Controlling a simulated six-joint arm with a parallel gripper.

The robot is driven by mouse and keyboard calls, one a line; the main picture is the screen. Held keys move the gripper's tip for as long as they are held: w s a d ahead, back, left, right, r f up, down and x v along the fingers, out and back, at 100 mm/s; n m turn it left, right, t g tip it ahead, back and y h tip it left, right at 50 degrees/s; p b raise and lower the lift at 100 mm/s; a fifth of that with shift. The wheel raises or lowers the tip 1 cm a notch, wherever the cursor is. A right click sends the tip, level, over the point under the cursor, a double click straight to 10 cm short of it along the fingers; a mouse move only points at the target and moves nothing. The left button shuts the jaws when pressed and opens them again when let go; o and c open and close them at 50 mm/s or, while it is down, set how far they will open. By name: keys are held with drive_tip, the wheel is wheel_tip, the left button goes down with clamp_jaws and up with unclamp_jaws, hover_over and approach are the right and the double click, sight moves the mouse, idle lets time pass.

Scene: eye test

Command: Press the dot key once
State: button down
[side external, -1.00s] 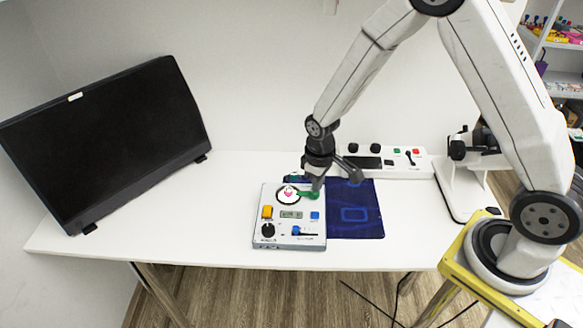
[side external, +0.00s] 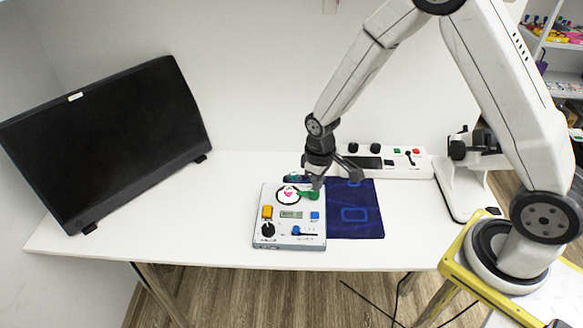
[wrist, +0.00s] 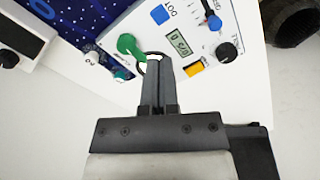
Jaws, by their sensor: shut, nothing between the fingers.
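The dot key is a square blue key (wrist: 160,14) with the word DOT beside it in the wrist view. It also shows on the right part of the white control box (side external: 268,242) in the side external view (side external: 315,216). My gripper (wrist: 157,60) is shut and empty. In the side external view, my gripper (side external: 317,186) is over the far right part of the box, beside a green lever (side external: 309,195), farther back than the dot key. The fingers appear apart from the dot key. They hide part of a black-ringed round dial (side external: 289,196).
The box also carries an orange key (side external: 267,212), a small display (side external: 291,215), a black knob (side external: 268,230) and a blue slider (side external: 296,230). A dark blue mat (side external: 355,228) lies right of it. A black monitor (side external: 105,140) stands left. Another control panel (side external: 400,170) sits behind.

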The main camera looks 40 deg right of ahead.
drive_tip(key=shift+r, duration=0.1)
idle(0.7)
drive_tip(key=s+d+r+m+t, duration=0.2)
drive_tip(key=s+r+m, duration=0.1)
drive_tip(key=s+r, duration=0.8)
drive_tip(key=shift+s+r+t, duration=0.3)
drive_tip(key=shift+s+r, duration=0.05)
drive_tip(key=shift+s, duration=0.05)
idle(1.4)
